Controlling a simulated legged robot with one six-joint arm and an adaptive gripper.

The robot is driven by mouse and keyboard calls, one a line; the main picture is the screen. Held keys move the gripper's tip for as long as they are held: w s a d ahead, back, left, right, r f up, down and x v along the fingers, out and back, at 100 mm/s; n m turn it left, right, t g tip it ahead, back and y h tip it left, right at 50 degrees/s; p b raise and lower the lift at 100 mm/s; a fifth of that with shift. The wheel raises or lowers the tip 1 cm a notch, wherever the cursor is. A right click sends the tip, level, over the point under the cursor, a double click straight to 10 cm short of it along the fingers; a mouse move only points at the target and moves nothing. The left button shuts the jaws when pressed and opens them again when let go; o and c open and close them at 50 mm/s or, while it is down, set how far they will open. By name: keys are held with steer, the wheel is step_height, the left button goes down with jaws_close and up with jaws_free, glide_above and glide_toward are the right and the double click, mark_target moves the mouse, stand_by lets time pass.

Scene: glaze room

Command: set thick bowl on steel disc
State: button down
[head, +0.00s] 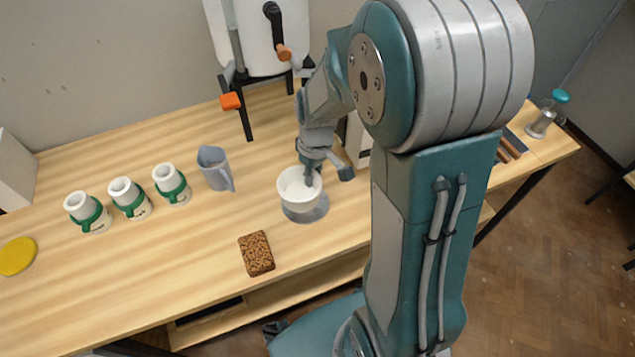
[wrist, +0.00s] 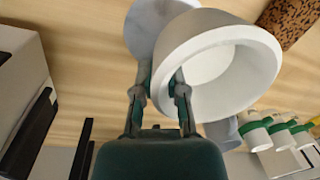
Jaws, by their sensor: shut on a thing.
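The thick white bowl (head: 290,194) is upright over the grey steel disc (head: 306,215), whose front and right edge shows beneath it. My gripper (head: 311,178) is shut on the bowl's wall at its right rear side. In the wrist view the fingers of my gripper (wrist: 162,88) pinch the wall of the bowl (wrist: 255,50), one inside and one outside. The disc (wrist: 150,22) shows partly behind the bowl there, offset to the left. I cannot tell whether the bowl touches the disc.
A brown speckled block (head: 256,254) lies in front of the disc. A grey pitcher (head: 214,168) stands left, with three green-banded white cups (head: 129,199) beyond it. A yellow disc (head: 17,256) lies far left. A white tank on legs (head: 265,40) stands behind.

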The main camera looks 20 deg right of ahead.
mark_target(315, 185)
steer(key=f, duration=0.1)
steer(key=w+d, duration=0.1)
steer(key=f, duration=0.1)
steer(key=shift+w+d+f, duration=0.25)
steer(key=shift+d+f, duration=0.05)
steer(key=shift+w+a+f, duration=0.1)
steer(key=shift+w+f, duration=0.1)
steer(key=shift+f, duration=0.2)
steer(key=shift+w+a+f, duration=0.1)
steer(key=shift+w+f, duration=0.05)
steer(key=shift+f, duration=0.25)
step_height(315, 185, down, 2)
steer(key=shift+f, duration=0.25)
steer(key=shift+d+f, duration=0.1)
steer(key=shift+d, duration=0.3)
steer(key=c, duration=0.7)
jaws_free()
steer(key=shift+a, duration=0.3)
